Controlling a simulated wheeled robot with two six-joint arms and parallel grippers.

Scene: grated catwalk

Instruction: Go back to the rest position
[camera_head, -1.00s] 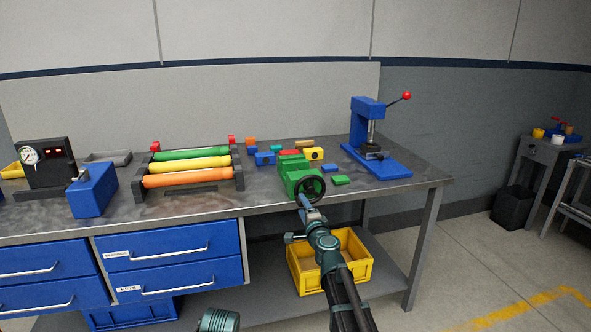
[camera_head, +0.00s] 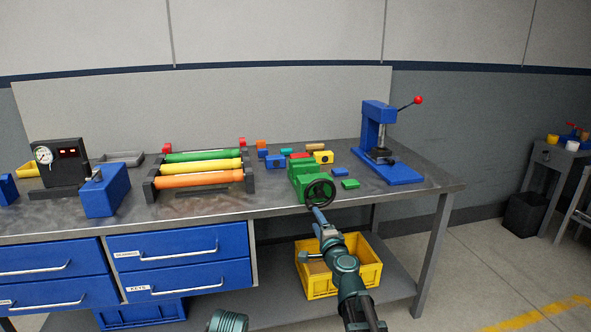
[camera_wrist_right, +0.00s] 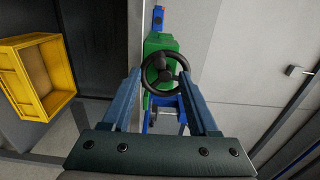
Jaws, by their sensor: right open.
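My right gripper (camera_head: 317,211) is in front of the workbench (camera_head: 290,208), just below the black handwheel (camera_head: 320,192) of a green vise (camera_head: 300,172). In the right wrist view my right gripper (camera_wrist_right: 160,78) is open, its two blue-grey fingers apart with nothing held. The handwheel (camera_wrist_right: 165,74) shows beyond and between the fingertips; it looks clear of them. My left gripper is not in view; only a teal arm part of mine shows at the bottom edge of the head view.
A yellow crate (camera_head: 372,275) sits on the lower shelf beneath my right arm. A blue press (camera_head: 375,150), a rack of coloured rollers (camera_head: 152,188), a blue box (camera_head: 106,191) and several small blocks stand on the bench. The floor (camera_head: 470,270) right of the bench is open.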

